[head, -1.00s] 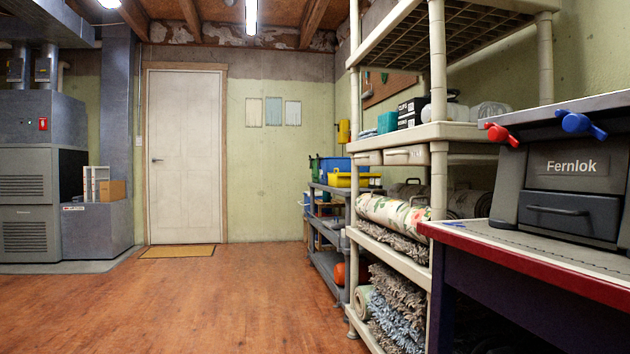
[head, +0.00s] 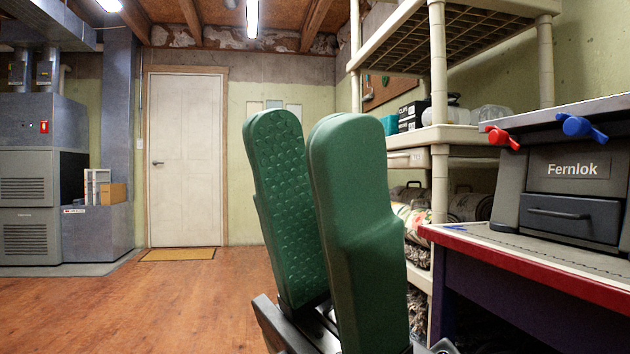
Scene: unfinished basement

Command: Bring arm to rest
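A workbench (head: 530,259) with a red edge stands at the right, bearing a dark Fernlok unit (head: 571,190) with red and blue handles. A cream shelving unit (head: 439,110) stands behind the gripper. The wooden floor (head: 150,310) at left is clear up to the white door (head: 184,160).

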